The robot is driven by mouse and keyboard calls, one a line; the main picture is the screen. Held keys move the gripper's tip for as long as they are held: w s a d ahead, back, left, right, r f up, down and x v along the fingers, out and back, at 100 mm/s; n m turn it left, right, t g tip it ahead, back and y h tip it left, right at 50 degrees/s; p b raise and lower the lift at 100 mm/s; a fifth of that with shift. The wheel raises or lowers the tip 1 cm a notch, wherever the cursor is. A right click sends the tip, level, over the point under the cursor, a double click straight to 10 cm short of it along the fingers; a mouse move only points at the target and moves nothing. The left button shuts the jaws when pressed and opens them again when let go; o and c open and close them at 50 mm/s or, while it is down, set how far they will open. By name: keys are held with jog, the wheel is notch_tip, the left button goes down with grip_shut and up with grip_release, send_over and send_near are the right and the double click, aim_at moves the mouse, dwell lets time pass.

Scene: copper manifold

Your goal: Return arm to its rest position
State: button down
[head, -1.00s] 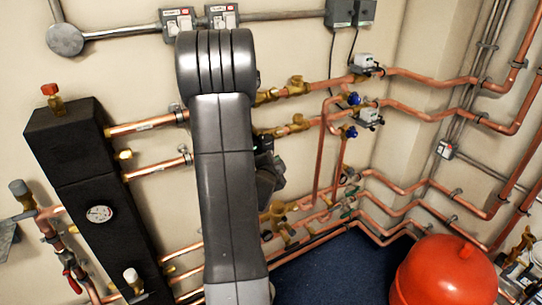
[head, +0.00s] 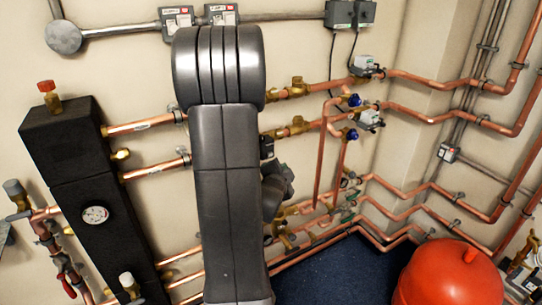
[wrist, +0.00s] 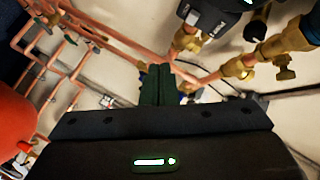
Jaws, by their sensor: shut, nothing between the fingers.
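My gripper (wrist: 157,72) shows in the wrist view with its two dark fingers together, shut and empty. Past the fingertips are copper pipes (wrist: 120,38) and brass valves (wrist: 240,66), apart from the fingers as far as I can tell. In the head view my raised arm fills the middle in front of the pipework. A dark part of my wrist shows at its right side, and the fingers cannot be made out there.
A black vertical header with a gauge (head: 95,215) stands left of my arm. Copper pipes (head: 440,85) with valves run along the wall to the right. A red vessel (head: 450,275) stands at lower right. Blue floor (head: 340,272) shows clear beside it.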

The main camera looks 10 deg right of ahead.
jog(key=shift+w, duration=0.1)
jog(key=p, duration=0.2)
jog(key=w+p, duration=0.1)
jog(key=p, duration=0.1)
jog(key=shift+w+a+r, duration=0.2)
jog(key=shift+w+a, duration=0.05)
jog(key=shift+a, duration=0.05)
jog(key=shift+p, duration=0.9)
jog(key=s+b, duration=0.1)
jog(key=s+d+b, duration=0.1)
jog(key=s, duration=0.1)
jog(key=s+d+b, duration=0.1)
jog(key=s, duration=0.1)
jog(key=shift+s+f+b, duration=0.2)
jog(key=shift+f+b, duration=0.05)
jog(key=shift+b, duration=0.05)
jog(key=shift+w+a, duration=0.1)
